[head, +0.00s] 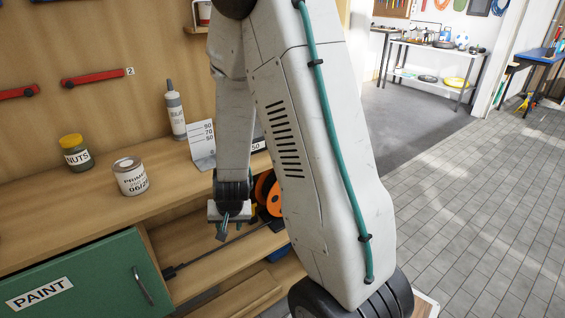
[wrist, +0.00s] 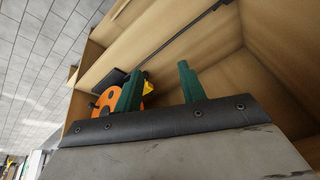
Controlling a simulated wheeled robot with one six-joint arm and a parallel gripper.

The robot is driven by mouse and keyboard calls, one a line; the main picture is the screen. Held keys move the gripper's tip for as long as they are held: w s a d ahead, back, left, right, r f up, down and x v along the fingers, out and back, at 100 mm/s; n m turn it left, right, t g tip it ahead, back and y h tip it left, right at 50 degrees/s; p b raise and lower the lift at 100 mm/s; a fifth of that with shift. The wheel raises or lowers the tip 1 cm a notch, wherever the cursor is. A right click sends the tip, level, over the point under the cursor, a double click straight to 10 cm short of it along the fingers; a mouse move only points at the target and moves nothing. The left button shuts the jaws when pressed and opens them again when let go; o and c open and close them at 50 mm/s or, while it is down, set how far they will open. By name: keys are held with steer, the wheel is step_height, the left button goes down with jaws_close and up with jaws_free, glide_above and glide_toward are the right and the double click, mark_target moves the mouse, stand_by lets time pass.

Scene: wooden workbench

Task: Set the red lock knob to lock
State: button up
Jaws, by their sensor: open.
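I cannot make out a red lock knob in either view. My gripper (head: 228,232) hangs low in front of the bench's open lower bay, well right of and below the bars. In the wrist view its two green fingers (wrist: 158,68) stand apart, with nothing held between them.
An orange disc (head: 273,194) with black parts is close behind my gripper, partly hidden by my arm. A jar (head: 76,156), a tin (head: 130,178), a bottle (head: 175,115) and a number card (head: 202,144) stand on the benchtop. A green PAINT door (head: 85,265) is below.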

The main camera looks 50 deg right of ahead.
steer(key=w+d+f+m+t+h, duration=0.1)
steer(key=d+f+m+h, duration=0.1)
steer(key=d+f+h, duration=0.45)
steer(key=s+d+r+m+t+h, duration=0.1)
steer(key=d+r+m+t+h, duration=0.2)
steer(key=d+r+h, duration=0.8)
steer(key=w+d, duration=0.1)
steer(key=d, duration=0.3)
steer(key=w+d+y, duration=0.1)
steer(key=w+d, duration=0.1)
steer(key=d, duration=0.1)
steer(key=w+d+y, duration=0.1)
steer(key=d, duration=0.3)
steer(key=shift+w+d+r, duration=0.3)
steer(key=shift+d+r, duration=0.05)
jaws_close()
